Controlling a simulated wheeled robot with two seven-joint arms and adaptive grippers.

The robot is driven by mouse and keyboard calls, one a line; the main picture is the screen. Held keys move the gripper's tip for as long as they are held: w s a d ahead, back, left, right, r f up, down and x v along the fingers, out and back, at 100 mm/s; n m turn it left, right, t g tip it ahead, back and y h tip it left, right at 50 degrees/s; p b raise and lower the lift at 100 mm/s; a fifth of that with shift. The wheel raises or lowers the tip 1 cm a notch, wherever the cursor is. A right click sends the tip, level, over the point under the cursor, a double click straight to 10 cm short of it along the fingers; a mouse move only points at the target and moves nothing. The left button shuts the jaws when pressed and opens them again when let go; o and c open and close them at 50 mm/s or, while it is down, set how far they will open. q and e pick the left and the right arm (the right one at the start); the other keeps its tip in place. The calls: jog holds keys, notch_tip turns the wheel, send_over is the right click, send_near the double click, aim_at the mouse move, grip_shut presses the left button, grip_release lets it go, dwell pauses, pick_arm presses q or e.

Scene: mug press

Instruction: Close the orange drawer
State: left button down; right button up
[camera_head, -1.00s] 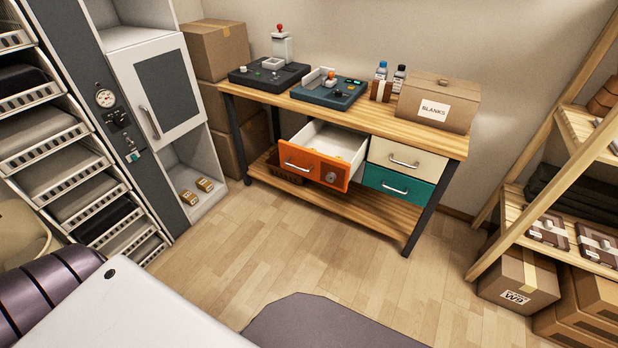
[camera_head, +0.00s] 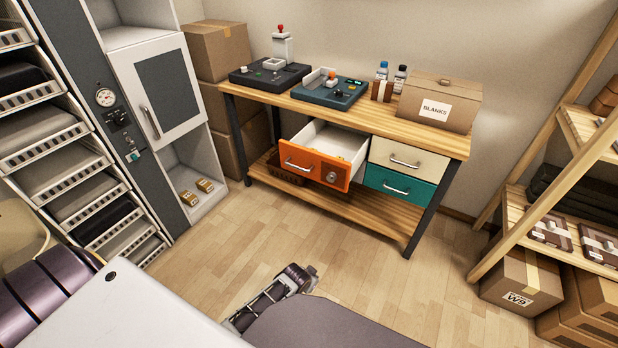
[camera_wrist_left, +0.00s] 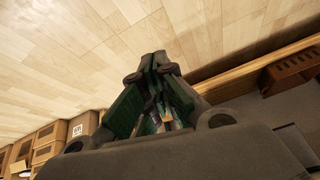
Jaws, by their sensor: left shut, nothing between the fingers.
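The orange drawer (camera_head: 314,166) sticks out of the left side of the wooden bench in the head view, pulled open. My left gripper (camera_head: 304,274) is low in the head view, above the floor and in front of the bench, well apart from the drawer. In the left wrist view its fingers (camera_wrist_left: 158,62) are together with nothing between them. My right gripper is in neither view.
The wooden bench (camera_head: 432,146) carries two dark machines, bottles and a box marked BLANKS (camera_head: 438,103). A cream drawer (camera_head: 408,160) and a teal drawer (camera_head: 399,184) are shut. A shelf rack (camera_head: 560,180) stands right, a cabinet (camera_head: 165,90) left. The floor (camera_head: 350,245) between is clear.

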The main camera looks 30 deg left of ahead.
pick_arm(q)
jog(key=w+d+r+m+t+y+b, duration=0.1)
jog(key=w+d+r+m+t, duration=0.2)
jog(key=w+r, duration=1.35)
jog(key=w+a+r+m+t+y, duration=0.2)
jog(key=r+m+t, duration=0.3)
jog(key=r, duration=1.2)
jog(key=w+m+y, duration=0.1)
jog(key=m, duration=0.2)
jog(key=shift+r+m+t, duration=0.15)
jog(key=shift+m+t, duration=0.15)
jog(key=shift+t, duration=0.1)
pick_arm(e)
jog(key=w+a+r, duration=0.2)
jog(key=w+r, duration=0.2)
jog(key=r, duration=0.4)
pick_arm(q)
jog(key=shift+w+m, duration=0.1)
jog(key=shift+m, duration=0.2)
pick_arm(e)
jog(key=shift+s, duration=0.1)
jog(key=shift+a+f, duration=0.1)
